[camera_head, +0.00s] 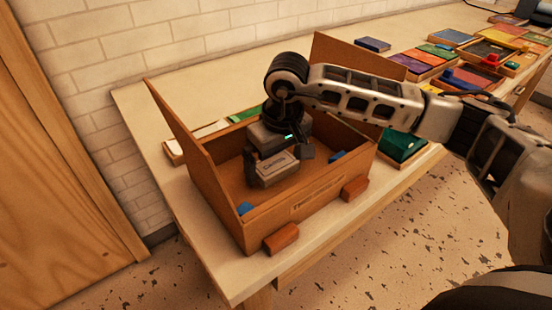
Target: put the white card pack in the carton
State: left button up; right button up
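The white card pack (278,170) is a small pale box with dark print. It is inside the walls of the brown open carton (318,199). My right gripper (280,166) reaches down into the carton from above, with one dark finger at each end of the pack. It looks shut on the pack. I cannot tell whether the pack touches the carton floor. The gripper body hides part of the carton's back. My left gripper is not in view.
Small reddish-brown blocks (281,238) sit against the carton's front. A green item (402,144) in a tray is right of the carton. Several coloured boxes and trays (487,52) fill the table's far right. The carton's side flaps stand up.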

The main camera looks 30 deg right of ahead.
aim_at(281, 170)
jog(key=shift+r, duration=0.1)
jog(key=shift+r+p, duration=0.2)
jog(key=shift+p, duration=0.1)
notch_tip(281, 170, up, 12)
jog(key=s+b, duration=0.1)
jog(key=shift+s+f, duration=0.15)
jog(key=shift+s, duration=0.25)
jog(key=shift+d, duration=0.1)
